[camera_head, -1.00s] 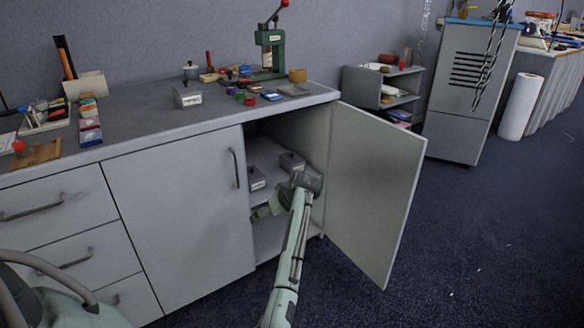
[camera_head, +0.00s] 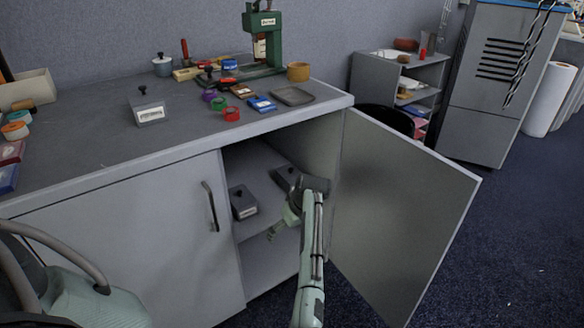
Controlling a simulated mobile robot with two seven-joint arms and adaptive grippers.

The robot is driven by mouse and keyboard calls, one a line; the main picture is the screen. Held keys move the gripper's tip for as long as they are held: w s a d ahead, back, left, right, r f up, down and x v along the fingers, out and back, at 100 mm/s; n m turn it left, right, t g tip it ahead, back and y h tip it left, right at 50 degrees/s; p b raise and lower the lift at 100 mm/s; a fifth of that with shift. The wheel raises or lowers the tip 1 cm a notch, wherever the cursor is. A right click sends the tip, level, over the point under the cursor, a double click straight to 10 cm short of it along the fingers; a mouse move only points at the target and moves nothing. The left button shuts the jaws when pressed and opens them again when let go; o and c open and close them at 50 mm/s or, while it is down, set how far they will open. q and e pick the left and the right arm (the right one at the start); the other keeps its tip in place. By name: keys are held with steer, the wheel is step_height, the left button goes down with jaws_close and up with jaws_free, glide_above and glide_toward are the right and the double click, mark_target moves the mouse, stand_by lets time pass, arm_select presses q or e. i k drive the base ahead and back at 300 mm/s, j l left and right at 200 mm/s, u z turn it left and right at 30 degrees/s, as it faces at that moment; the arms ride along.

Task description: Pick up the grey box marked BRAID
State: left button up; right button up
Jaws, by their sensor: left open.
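A grey box (camera_head: 243,203) with a dark knob and a pale label stands on the shelf inside the open cabinet. A second grey box (camera_head: 287,178) stands deeper and to the right, partly hidden by my left arm. A third grey box (camera_head: 150,112) with a white label stands on the countertop. The labels are too small to read, so I cannot tell which is marked BRAID. My left gripper (camera_head: 274,232) is inside the cabinet opening, open and empty, in front of and right of the nearer shelf box. My right gripper is not in view.
The cabinet door (camera_head: 405,215) stands wide open right of my arm; the other door (camera_head: 130,240) is shut. The countertop (camera_head: 85,125) above the opening holds a green press (camera_head: 263,45), coloured tape rolls and small boxes. A lower compartment lies below the shelf.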

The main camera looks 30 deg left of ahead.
mark_target(280, 181)
steer(key=i+j, duration=0.75)
steer(key=i, duration=0.1)
